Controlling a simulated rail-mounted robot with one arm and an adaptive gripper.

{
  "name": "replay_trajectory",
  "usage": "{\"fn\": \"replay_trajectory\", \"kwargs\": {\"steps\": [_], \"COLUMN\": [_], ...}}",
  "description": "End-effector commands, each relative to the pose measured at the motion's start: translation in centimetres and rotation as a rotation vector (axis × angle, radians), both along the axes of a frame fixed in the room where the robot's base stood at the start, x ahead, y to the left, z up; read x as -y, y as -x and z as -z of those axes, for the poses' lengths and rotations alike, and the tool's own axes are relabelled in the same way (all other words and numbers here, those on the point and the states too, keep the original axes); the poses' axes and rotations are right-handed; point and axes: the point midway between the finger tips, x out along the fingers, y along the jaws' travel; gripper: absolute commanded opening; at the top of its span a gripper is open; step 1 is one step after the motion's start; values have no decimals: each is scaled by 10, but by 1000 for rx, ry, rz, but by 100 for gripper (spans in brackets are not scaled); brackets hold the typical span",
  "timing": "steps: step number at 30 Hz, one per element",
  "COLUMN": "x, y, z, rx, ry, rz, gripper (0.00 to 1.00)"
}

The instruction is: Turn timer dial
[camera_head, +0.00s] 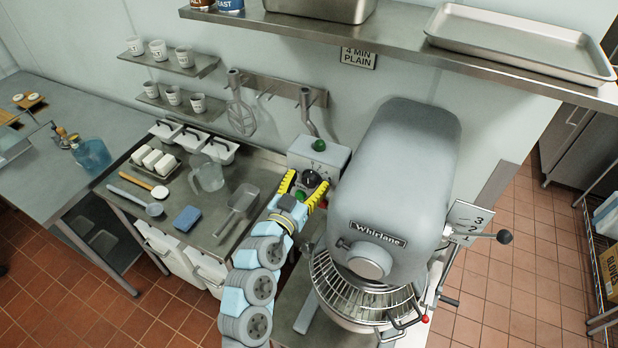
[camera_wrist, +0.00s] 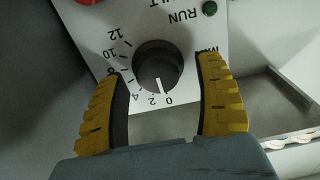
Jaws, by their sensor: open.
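The timer dial (camera_wrist: 156,62) is a round black knob on a white panel (camera_wrist: 112,45) numbered 0 to 12, upside down in the wrist view. Its white pointer line is toward the 0 and 2 marks, near 0. In the head view the dial (camera_head: 311,177) is on the front of the control box (camera_head: 318,150) beside the mixer, partly behind my gripper. My gripper (camera_head: 307,184) is open, its yellow fingers on either side of the dial. In the wrist view, gaps show between the fingers and the knob.
The large grey mixer (camera_head: 395,190) with a wire bowl guard stands close on the right of my arm. A steel table (camera_head: 210,225) at left holds a scoop (camera_head: 238,208), pitcher (camera_head: 207,173) and blue sponge (camera_head: 187,218).

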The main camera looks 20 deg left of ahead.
Motion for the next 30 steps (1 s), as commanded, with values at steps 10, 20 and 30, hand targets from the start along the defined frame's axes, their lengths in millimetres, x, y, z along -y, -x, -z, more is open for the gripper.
{"fn": "replay_trajectory", "kwargs": {"steps": [10,20,30], "x": [1,1,1], "y": [-6,-6,-6], "z": [1,1,3], "rx": [-2,-2,-1], "ry": [0,1,-9], "rz": [0,0,0], "gripper": [70,5,4]}}
